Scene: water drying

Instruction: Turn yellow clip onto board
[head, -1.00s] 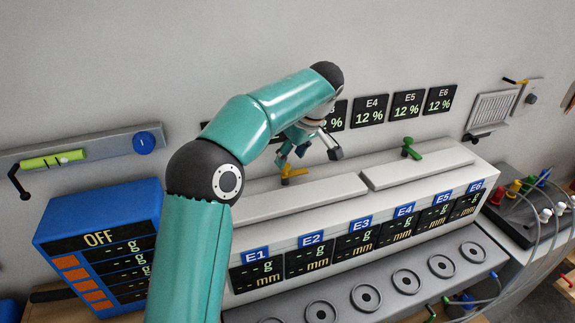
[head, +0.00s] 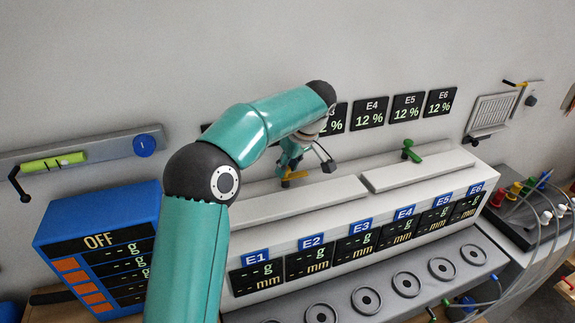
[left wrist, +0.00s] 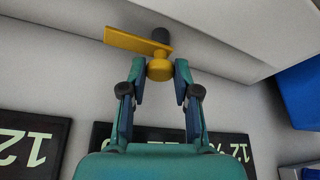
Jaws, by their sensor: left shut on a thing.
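The yellow clip (head: 296,175) stands at the back edge of the left white board (head: 300,197) on top of the long white machine. In the left wrist view the clip shows a flat bar (left wrist: 130,39) pointing left, a round yellow knob (left wrist: 160,69) and a dark cap. My left gripper (head: 288,165) is shut on the clip's knob, with one finger on each side of it in the left wrist view. The bar runs roughly along the board's back edge; I cannot tell whether it overlaps the board. My right gripper is not in view.
A green clip (head: 411,151) stands by the right white board (head: 420,170). Black percent displays (head: 369,112) hang on the wall close behind. A blue box (head: 100,245) with an OFF display stands at left. Tubes and coloured valves (head: 528,190) are at right.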

